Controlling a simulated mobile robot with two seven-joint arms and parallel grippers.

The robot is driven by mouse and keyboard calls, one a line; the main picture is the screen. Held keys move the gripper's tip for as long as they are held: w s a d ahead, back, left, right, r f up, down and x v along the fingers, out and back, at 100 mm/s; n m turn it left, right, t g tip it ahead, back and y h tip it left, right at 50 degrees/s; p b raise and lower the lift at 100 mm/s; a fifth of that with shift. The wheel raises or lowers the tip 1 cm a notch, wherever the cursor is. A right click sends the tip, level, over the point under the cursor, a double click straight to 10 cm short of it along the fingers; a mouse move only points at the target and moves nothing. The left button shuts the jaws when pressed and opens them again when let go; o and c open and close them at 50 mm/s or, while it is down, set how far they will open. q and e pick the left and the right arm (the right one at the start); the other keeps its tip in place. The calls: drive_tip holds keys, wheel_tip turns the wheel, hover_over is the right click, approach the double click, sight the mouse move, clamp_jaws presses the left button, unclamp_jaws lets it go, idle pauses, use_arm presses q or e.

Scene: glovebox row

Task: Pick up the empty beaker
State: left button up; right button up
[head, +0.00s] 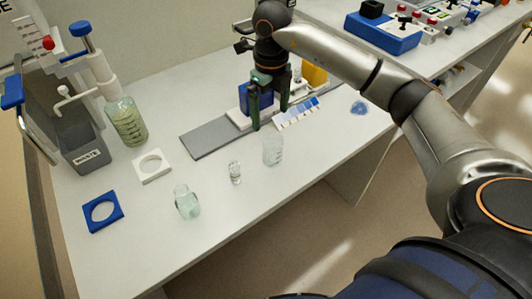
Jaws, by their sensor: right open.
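A clear beaker (273,151) with faint graduation marks stands upright on the white bench, right of centre, and looks empty. My right gripper (269,118) points down behind it, near a grey plate and a blue block. Its two dark green fingers are apart, with nothing seen held between them, and it is not touching the beaker. A larger beaker (126,122) with greenish contents stands at the left. My left gripper is not in view.
A small glass vial (235,173) and a clear bottle (187,203) stand left of the beaker. The bench front is clear.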

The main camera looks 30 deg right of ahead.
approach(273, 143)
drive_tip(key=s+a+f, duration=0.2)
drive_tip(key=shift+s+d+f, duration=0.1)
drive_tip(key=shift+f, duration=1.2)
drive_tip(key=shift+d+f, duration=0.1)
drive_tip(key=shift+f, duration=1.2)
drive_tip(key=c, duration=1.3)
drive_tip(key=shift+o, duration=0.2)
drive_tip(key=shift+r, duration=0.1)
